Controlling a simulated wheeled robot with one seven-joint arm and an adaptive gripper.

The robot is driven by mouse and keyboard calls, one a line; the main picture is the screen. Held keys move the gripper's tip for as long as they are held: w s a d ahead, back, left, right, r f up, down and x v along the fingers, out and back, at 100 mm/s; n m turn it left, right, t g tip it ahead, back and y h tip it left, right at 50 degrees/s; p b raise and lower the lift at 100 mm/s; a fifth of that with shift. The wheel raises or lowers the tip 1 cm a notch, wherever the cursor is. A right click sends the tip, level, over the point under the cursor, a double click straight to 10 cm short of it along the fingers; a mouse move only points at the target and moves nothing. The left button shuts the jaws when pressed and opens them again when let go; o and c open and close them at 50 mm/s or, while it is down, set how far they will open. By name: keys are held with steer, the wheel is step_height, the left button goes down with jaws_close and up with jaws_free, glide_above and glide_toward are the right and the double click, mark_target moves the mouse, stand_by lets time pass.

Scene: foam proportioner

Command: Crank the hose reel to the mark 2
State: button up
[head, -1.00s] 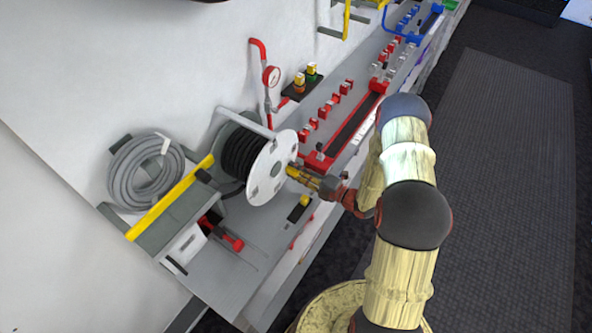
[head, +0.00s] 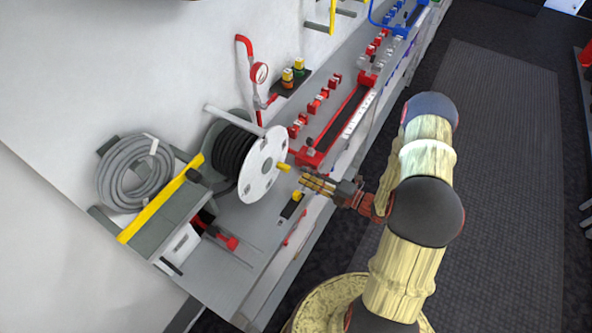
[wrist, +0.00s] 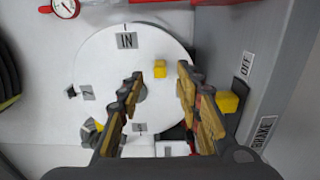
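The hose reel's white disc (head: 262,165) faces my gripper, with black hose (head: 232,148) wound behind it. Its yellow crank handle (head: 284,167) sticks out from the disc's right side. In the wrist view the handle (wrist: 160,69) lies beyond my fingertips, between them. The wrist view shows an IN label (wrist: 126,41) at the top of the disc and a tilted 2 label (wrist: 87,94) at the left. Another label (wrist: 140,128) near the bottom is partly hidden and unreadable. My gripper (head: 304,182) is open and empty, a short gap from the handle.
A yellow brake knob (wrist: 228,102) sits right of the reel, near OFF (wrist: 247,65) and BRAKE (wrist: 264,131) labels. A coiled grey hose (head: 137,174) hangs left. A red gauge (head: 259,73) and red manifold (head: 338,128) stand behind. The floor at right is clear.

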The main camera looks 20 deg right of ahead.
steer(key=v, duration=0.3)
steer(key=shift+s, duration=0.2)
stand_by(0.4)
